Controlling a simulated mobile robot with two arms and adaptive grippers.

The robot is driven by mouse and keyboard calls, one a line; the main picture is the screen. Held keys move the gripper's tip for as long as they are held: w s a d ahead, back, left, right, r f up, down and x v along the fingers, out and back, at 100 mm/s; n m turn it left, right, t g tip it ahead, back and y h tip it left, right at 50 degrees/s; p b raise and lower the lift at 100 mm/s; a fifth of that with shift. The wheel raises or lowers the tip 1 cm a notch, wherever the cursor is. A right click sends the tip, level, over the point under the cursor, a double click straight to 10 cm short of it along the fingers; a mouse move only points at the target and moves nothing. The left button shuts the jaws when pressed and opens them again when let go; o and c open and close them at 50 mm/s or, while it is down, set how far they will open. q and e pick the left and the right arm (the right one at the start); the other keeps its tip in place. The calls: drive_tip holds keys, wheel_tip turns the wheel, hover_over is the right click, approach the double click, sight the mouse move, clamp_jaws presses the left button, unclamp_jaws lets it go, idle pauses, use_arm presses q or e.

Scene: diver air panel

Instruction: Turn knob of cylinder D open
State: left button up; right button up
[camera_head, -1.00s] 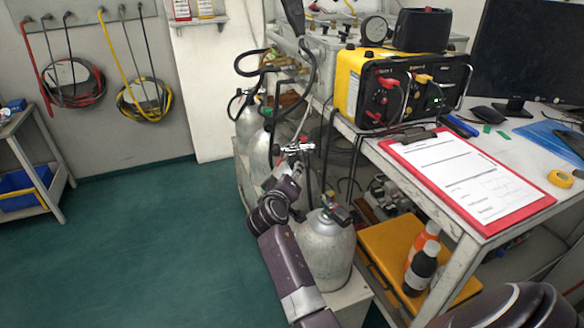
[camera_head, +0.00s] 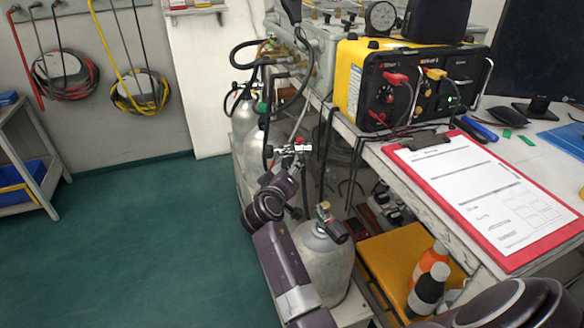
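Several silver cylinders stand in a row at the left side of the bench. The nearest cylinder (camera_head: 323,268) is upright, with a brass valve and a black knob (camera_head: 335,231) on top. A metal valve fitting with a red part (camera_head: 293,149) shows farther back, on a cylinder mostly hidden by my arm. No letter is readable, so I cannot tell which is cylinder D. My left arm reaches up past the nearest cylinder, and its gripper (camera_head: 290,167) is at the valve fitting. The fingers are too small and overlapped to show their opening or any contact. My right gripper is out of view.
A yellow-black air panel (camera_head: 412,85) and a red clipboard (camera_head: 492,190) are on the bench (camera_head: 350,128). Black hoses (camera_head: 247,62) hang above the rear cylinders. The green floor (camera_head: 130,245) at left is clear.

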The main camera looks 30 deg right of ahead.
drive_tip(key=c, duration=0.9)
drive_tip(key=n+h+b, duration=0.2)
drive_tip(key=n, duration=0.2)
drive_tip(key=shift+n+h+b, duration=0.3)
drive_tip(key=shift+b, duration=0.05)
use_arm(q)
drive_tip(key=w+v, duration=0.2)
drive_tip(key=v, duration=0.9)
drive_tip(key=shift+r+t, duration=0.3)
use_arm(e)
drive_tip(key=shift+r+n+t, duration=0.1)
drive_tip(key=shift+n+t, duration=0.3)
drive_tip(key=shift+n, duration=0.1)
use_arm(q)
drive_tip(key=shift+w+a, duration=0.1)
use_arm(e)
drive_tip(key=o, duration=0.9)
